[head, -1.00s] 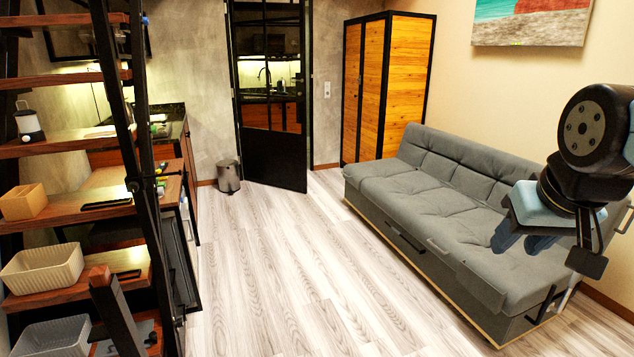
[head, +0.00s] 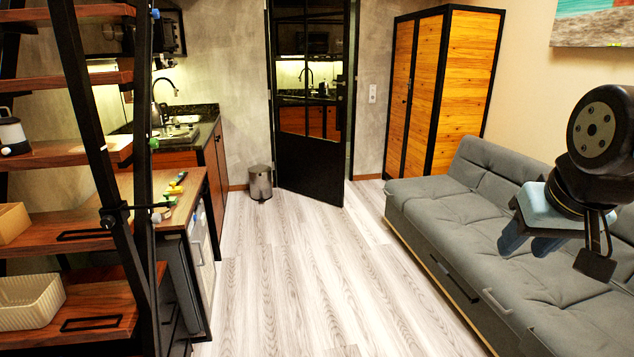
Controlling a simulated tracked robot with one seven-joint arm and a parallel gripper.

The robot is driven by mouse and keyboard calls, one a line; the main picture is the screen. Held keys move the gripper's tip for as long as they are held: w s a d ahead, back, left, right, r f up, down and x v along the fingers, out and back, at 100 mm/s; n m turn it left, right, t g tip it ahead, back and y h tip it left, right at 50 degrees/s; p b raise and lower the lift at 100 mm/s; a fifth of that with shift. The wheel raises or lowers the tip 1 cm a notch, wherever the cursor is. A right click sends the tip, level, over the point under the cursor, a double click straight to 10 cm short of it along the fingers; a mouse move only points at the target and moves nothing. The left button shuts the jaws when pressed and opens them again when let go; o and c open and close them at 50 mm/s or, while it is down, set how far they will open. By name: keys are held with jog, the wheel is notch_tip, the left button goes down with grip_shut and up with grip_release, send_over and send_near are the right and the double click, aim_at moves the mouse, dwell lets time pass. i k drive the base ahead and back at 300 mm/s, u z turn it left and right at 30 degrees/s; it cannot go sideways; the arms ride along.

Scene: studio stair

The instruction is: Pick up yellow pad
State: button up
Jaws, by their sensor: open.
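Several small green, yellow and blue items lie on the wooden worktop (head: 184,205) beyond the stair. One yellowish item (head: 177,183) is among them, but it is too small to tell whether it is the yellow pad. No other yellow pad shows clearly. My gripper (head: 531,243) is at the right, in front of the grey sofa, far from the worktop. Its pale blue fingers are apart and nothing shows between them.
A dark-framed stair (head: 95,140) with wooden treads fills the left side and partly hides the worktop. A white ribbed basket (head: 30,303) sits on a tread. The grey sofa (head: 460,225) stands right. A bin (head: 260,183) is by the glazed door (head: 309,150). The middle floor is clear.

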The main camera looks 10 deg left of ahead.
aim_at(176, 189)
jog(key=u, duration=0.35)
jog(key=i, duration=1.1)
jog(key=u, duration=0.95)
jog(key=i, duration=0.6)
jog(key=u, duration=0.3)
jog(key=k, duration=0.85)
jog(key=u, duration=0.2)
jog(key=i, duration=0.85)
jog(key=z, duration=0.15)
